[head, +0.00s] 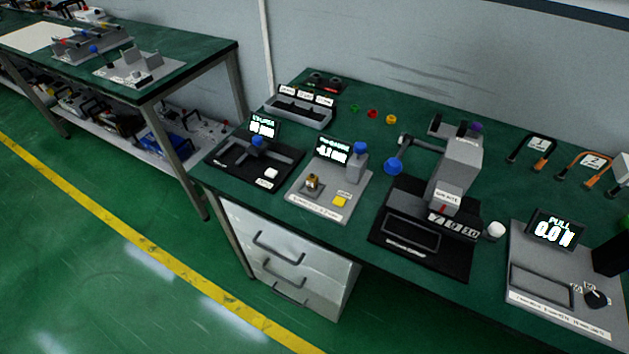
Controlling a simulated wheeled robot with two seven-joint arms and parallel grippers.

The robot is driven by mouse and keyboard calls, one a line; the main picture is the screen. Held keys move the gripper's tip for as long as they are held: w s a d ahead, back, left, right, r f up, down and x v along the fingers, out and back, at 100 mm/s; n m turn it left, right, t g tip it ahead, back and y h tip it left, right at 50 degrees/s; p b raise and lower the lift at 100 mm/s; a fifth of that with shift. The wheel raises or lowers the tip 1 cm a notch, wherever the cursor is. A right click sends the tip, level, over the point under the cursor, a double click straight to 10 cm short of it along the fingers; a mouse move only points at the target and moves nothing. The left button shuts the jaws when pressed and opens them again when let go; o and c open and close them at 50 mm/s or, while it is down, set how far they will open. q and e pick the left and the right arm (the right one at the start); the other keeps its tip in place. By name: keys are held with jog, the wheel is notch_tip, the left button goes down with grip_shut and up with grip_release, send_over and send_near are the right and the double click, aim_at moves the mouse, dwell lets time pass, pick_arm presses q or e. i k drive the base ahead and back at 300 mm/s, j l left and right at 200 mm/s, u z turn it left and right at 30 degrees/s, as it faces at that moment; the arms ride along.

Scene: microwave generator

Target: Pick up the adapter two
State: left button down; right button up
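Two U-shaped pieces with orange and black legs lie at the back right of the green bench. One bears a white label "1" (540,144). The other bears a white label "2" (592,160) and is the only thing I can read as number two; I cannot tell for sure that it is the adapter two. It lies near the right edge of the view, behind the pull gauge station (555,228). A grey part with a white label stands just right of it, cut by the picture edge. Neither of my grippers is in view.
A grey press with a blue-knobbed lever (459,165) stands mid-bench. Left of it are two display stations, one holding a brass part (312,181). Small green, red and yellow rings (372,113) lie behind. A drawer unit (285,262) is below; the floor in front is clear.

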aim_at(312, 180)
jog(key=i+j+z, duration=0.1)
jog(key=j+z, duration=0.9)
jog(key=k+j+z, duration=0.1)
jog(key=j+z, duration=0.4)
jog(key=j, duration=0.1)
